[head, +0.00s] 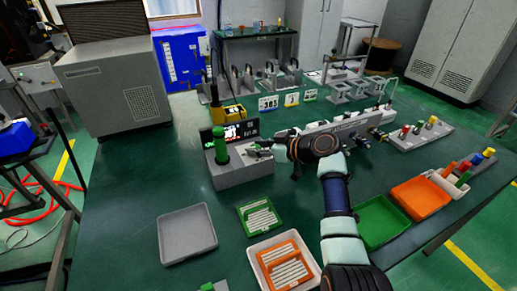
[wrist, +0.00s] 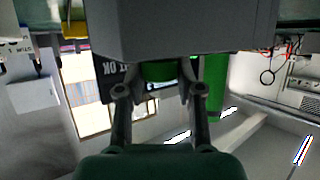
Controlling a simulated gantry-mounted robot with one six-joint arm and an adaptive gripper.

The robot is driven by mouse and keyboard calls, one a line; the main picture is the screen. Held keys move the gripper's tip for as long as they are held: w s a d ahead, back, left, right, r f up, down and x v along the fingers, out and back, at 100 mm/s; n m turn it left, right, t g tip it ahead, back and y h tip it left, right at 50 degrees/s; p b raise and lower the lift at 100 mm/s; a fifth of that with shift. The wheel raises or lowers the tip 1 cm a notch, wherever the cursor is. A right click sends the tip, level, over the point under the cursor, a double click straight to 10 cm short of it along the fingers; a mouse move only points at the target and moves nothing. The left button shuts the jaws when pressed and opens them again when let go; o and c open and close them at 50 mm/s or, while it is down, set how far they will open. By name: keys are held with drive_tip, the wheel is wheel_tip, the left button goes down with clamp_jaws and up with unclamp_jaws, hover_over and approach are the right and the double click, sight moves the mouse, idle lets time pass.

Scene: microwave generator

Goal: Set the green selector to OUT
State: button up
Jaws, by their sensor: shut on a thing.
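My gripper (head: 262,152) reaches in from the right to the grey box (head: 238,172) on the green table. In the wrist view my gripper (wrist: 160,76) has its two fingers on either side of a short green knob (wrist: 158,72), which appears to be the selector, and is shut on it. The knob sits against the grey body. A taller green cylinder (head: 220,147) stands upright on the box's left side; it also shows beside the fingers in the wrist view (wrist: 215,88). The selector's pointing direction and any OUT mark are hidden or too small to read.
A dark display panel (head: 229,133) stands behind the box. A grey tray (head: 187,233), a green rack (head: 260,214) and a white tray with an orange rack (head: 284,262) lie in front. A yellow device (head: 228,113) stands behind. Bare table lies left of the box.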

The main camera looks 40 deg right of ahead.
drive_tip(key=o, duration=0.9)
drive_tip(key=shift+f, duration=0.25)
drive_tip(key=shift+c, duration=0.2)
drive_tip(key=o, duration=0.3)
drive_tip(key=shift+r, duration=0.1)
drive_tip(key=shift+r, duration=0.1)
drive_tip(key=v, duration=1.2)
